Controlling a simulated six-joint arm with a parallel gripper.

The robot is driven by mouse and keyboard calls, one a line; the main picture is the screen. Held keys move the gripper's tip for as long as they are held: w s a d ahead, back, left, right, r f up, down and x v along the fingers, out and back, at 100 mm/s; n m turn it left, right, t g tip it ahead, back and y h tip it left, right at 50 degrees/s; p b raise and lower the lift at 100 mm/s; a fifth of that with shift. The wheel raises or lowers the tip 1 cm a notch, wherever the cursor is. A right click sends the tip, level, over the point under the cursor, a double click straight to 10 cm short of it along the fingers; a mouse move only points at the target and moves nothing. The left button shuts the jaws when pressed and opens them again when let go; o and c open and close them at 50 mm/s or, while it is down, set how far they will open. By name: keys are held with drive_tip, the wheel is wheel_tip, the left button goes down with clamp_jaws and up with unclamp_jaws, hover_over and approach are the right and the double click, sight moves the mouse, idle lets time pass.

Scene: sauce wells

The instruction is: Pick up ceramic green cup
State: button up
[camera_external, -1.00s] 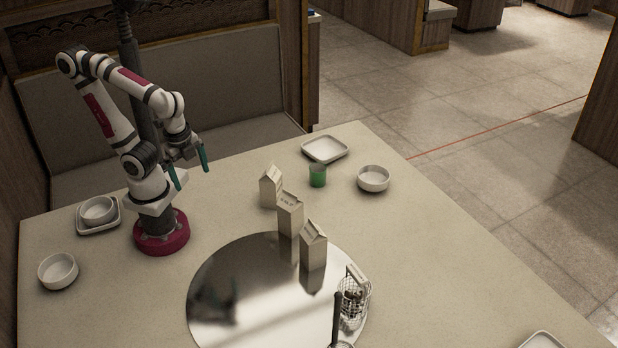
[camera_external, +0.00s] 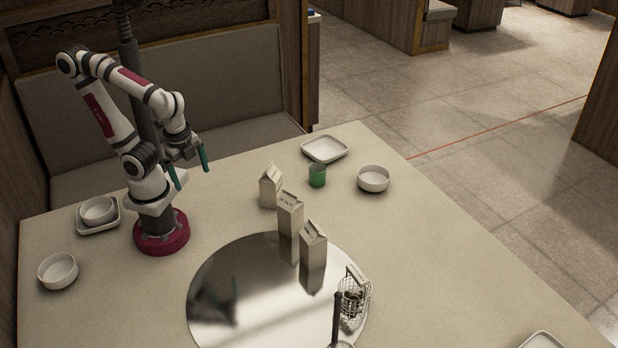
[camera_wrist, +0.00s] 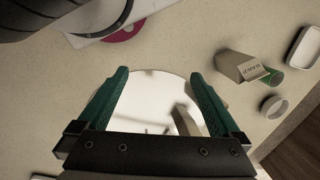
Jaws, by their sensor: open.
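The green cup (camera_external: 317,176) stands upright on the table between a square white dish and a round white bowl, at the far side. In the wrist view a small green part of the cup (camera_wrist: 273,77) shows at the right, partly hidden behind a carton. My gripper (camera_external: 191,172) is open and empty, with green fingers, above the table's far-left part near my base. It is well to the left of the cup. In the wrist view the open fingers of my gripper (camera_wrist: 157,80) frame the shiny round tray (camera_wrist: 150,92).
Three milk cartons (camera_external: 289,214) stand in a diagonal row between my arm and the cup, partly by the shiny tray (camera_external: 225,300). A white bowl (camera_external: 373,179) is right of the cup, a square dish (camera_external: 325,149) behind it. A wire basket (camera_external: 353,298) stands at the tray's right.

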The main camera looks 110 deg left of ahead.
sight(326, 172)
drive_tip(key=w+a+f+n+t+y, duration=0.1)
drive_tip(key=w+a+n+t+y, duration=0.15)
drive_tip(key=w+a, duration=0.85)
drive_tip(key=w+a+f+n+t+y, duration=0.1)
drive_tip(key=w+a+n+t, duration=0.15)
drive_tip(key=w+a, duration=0.85)
drive_tip(key=s+a+f+t+h, duration=0.25)
drive_tip(key=a+f+t, duration=0.35)
drive_tip(key=a, duration=0.6)
drive_tip(key=s+f+n+t+h, duration=0.1)
drive_tip(key=s+f+t+h, duration=0.15)
drive_tip(key=s+f, duration=0.35)
drive_tip(key=shift+y, duration=0.25)
drive_tip(key=x, duration=1.5)
drive_tip(key=shift+w+a+r, duration=0.2)
drive_tip(key=shift+w+a, duration=0.05)
drive_tip(key=shift+w, duration=0.05)
